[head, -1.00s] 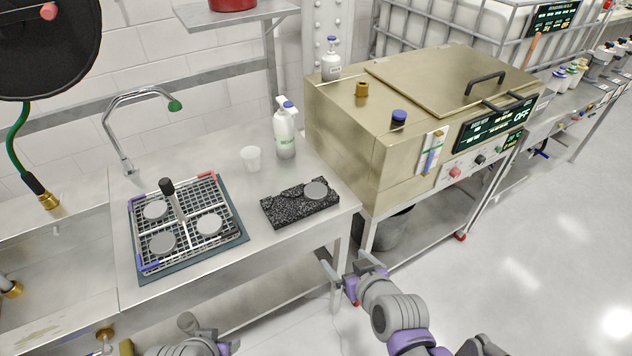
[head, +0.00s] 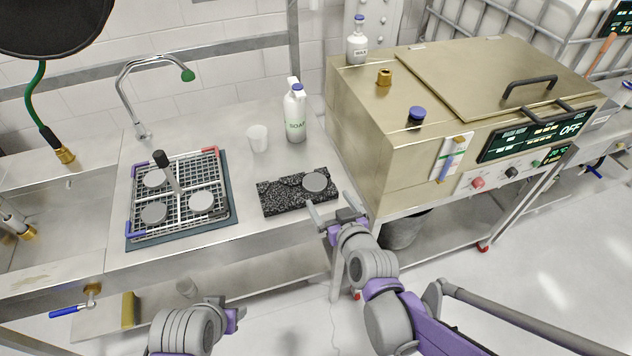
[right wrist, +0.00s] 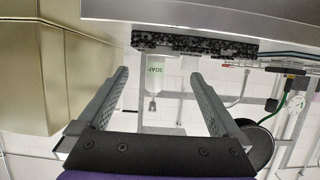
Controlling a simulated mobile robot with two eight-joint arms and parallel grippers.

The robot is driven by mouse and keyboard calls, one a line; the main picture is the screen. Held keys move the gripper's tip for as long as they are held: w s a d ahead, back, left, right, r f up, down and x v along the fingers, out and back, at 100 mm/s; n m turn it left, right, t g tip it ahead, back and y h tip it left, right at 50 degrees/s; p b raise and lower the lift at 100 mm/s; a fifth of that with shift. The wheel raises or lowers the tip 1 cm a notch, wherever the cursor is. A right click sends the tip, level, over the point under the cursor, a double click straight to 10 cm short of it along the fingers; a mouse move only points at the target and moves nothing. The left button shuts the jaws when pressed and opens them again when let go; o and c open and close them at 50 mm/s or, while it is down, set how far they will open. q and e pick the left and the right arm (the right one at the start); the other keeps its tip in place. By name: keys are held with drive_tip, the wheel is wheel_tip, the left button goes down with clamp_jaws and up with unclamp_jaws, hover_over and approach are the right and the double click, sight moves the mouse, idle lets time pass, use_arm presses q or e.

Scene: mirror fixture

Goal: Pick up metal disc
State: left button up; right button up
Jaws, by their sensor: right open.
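A round grey metal disc (head: 315,182) lies on the right part of a black speckled block (head: 285,204) on the steel counter. Several similar grey discs (head: 202,201) lie in a wire rack (head: 187,229) with red and blue corners. My right gripper (head: 331,204) is open and empty at the counter's front edge, just in front of the block and apart from the disc. In the right wrist view the open fingers (right wrist: 160,76) show below the block's edge (right wrist: 195,45); the disc cannot be made out there. My left gripper (head: 232,312) is low in front of the counter, its jaws unclear.
A white cup (head: 258,138) and a soap bottle (head: 295,115) stand behind the block. A beige box-shaped machine (head: 380,150) stands close on the right. A tap (head: 128,95) rises behind the rack. Bare counter lies between rack and block.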

sight(315, 182)
drive_tip(key=x, duration=0.9)
drive_tip(key=shift+s+a+b, duration=0.15)
drive_tip(key=shift+a+b, duration=0.05)
drive_tip(key=shift+b, duration=0.1)
drive_tip(key=shift+c, duration=0.3)
drive_tip(key=c, duration=1.3)
drive_tip(key=shift+o, duration=0.2)
drive_tip(key=shift+r, duration=0.1)
